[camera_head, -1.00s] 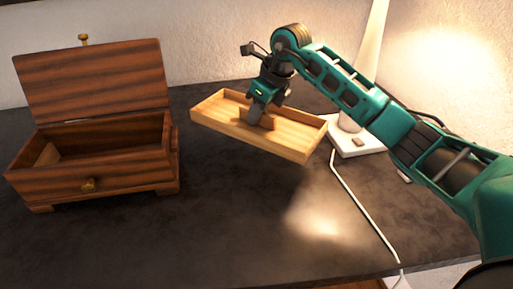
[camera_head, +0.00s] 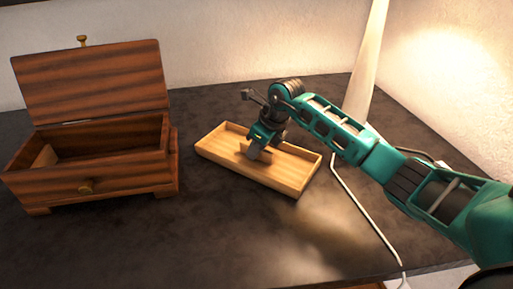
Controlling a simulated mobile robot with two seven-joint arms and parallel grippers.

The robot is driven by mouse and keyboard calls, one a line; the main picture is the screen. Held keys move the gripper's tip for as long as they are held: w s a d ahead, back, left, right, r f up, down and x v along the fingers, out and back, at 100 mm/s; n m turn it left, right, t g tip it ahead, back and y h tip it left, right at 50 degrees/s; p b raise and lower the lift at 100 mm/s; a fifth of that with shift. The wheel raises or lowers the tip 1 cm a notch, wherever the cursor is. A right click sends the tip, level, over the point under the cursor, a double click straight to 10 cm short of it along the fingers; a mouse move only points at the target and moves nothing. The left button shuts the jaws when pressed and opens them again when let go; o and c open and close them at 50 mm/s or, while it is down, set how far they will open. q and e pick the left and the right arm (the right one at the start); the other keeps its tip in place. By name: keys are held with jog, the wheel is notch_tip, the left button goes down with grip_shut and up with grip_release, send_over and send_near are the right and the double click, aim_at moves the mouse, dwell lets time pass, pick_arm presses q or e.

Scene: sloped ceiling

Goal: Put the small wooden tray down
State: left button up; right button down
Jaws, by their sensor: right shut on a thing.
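The small wooden tray (camera_head: 285,183) is light, rectangular and shallow, and shows no loose items in it. It is at the middle of the head view, right of the dark wooden box. My right gripper (camera_head: 254,153) reaches down into the tray and is shut on a raised wooden piece in its middle. The fingertips are partly hidden by the gripper body. The tray looks at or very close to the dark tabletop (camera_head: 200,235); I cannot tell whether it touches. My left gripper is not in view.
An open striped wooden box (camera_head: 125,173) with a raised lid stands at the left. A white lamp (camera_head: 368,65) stands behind my right arm, its white cable (camera_head: 365,212) running to the front edge. The tabletop in front of the tray is clear.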

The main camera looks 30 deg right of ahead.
jog(key=c, duration=1.1)
grip_release()
jog(key=shift+f, duration=0.1)
jog(key=p+v, duration=0.1)
jog(key=v, duration=1.1)
jog(key=shift+d, duration=0.1)
